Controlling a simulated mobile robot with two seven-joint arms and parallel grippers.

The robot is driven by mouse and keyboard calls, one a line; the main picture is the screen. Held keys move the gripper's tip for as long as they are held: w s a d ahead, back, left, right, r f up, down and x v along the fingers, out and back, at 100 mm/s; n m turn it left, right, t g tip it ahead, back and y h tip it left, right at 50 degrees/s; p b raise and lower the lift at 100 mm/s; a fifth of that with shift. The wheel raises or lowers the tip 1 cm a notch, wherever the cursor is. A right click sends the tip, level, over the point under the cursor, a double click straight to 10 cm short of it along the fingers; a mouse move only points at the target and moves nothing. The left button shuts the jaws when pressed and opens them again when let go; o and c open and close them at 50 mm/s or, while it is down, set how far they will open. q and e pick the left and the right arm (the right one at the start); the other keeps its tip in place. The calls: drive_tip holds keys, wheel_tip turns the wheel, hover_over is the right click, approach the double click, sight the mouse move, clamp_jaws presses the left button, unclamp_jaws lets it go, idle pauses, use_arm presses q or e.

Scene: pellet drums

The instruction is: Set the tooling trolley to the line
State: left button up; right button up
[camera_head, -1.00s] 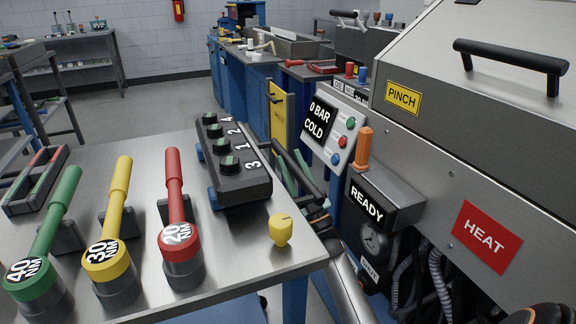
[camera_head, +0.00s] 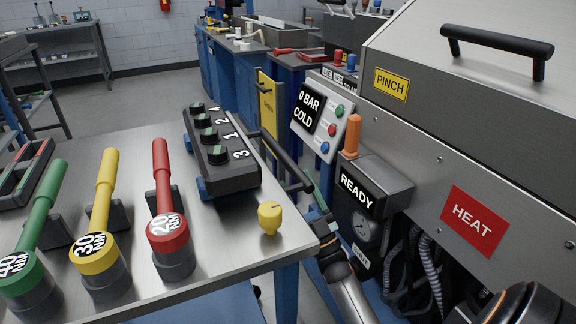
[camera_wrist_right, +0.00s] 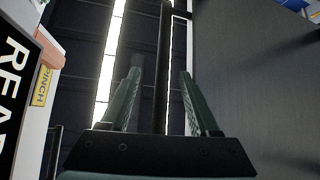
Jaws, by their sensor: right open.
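The tooling trolley (camera_head: 205,238) is the metal-topped cart at the left in the head view. It carries green, yellow and red torque tools, a black block of numbered knobs (camera_head: 222,160) and a yellow knob (camera_head: 270,217) at its near right corner. A dark handle bar (camera_head: 275,152) runs along its right side. My right gripper (camera_head: 303,190) is at the near end of that bar. In the right wrist view, the green fingers (camera_wrist_right: 160,105) stand apart with a dark bar (camera_wrist_right: 162,75) between them; contact is unclear. My left gripper is not in view. No floor line can be picked out.
A grey machine (camera_head: 455,130) with PINCH and HEAT labels stands close on the right. Its READY box (camera_head: 385,190) and orange-topped lever (camera_head: 352,135) are near my right arm. Blue benches (camera_head: 225,75) stand behind. Open floor (camera_head: 150,105) lies beyond the trolley.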

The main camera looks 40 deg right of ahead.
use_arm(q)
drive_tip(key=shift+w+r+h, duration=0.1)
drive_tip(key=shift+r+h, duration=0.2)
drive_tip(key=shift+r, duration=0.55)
use_arm(e)
drive_tip(key=v, duration=0.4)
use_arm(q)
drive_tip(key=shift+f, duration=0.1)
